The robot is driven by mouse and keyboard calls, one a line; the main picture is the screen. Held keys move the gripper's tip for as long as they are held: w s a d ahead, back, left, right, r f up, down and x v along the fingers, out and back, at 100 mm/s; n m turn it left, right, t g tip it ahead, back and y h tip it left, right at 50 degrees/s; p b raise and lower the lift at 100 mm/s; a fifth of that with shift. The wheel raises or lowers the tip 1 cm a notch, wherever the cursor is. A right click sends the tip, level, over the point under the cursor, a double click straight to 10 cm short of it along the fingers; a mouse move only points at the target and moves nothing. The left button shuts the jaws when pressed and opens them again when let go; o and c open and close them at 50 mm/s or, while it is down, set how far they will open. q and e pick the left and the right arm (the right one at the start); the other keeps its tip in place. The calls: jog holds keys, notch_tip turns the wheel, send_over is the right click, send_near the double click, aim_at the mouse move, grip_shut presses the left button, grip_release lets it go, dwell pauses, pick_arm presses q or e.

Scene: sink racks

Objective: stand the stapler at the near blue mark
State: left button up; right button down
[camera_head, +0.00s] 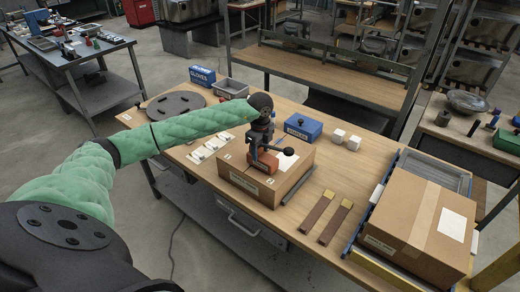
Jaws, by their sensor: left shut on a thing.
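My left gripper (261,142) is above the front cardboard box (272,184) on the wooden bench, pointing down. It is shut on a small orange-red and black thing, which looks like the stapler (265,163). The stapler is at the top of that box; I cannot tell whether it touches the box. The gripper hides part of it. A dark lever with a round black knob (289,151) sticks out to the right beside it. I cannot make out a blue mark. My right gripper is not in view.
A blue box (303,127), white cubes (346,140), and two brown strips with yellow ends (326,217) lie nearby. A large carton (420,218) fills the right end. A dark round plate (175,105), blue gloves box (202,76) and grey bin (230,88) stand at the back left.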

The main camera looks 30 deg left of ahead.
pick_arm(q)
jog(key=shift+f, duration=0.35)
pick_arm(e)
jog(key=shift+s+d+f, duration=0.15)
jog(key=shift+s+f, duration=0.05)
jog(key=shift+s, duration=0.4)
pick_arm(q)
jog(key=shift+f, duration=0.1)
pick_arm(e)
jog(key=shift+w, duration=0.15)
pick_arm(q)
jog(key=o, duration=1.5)
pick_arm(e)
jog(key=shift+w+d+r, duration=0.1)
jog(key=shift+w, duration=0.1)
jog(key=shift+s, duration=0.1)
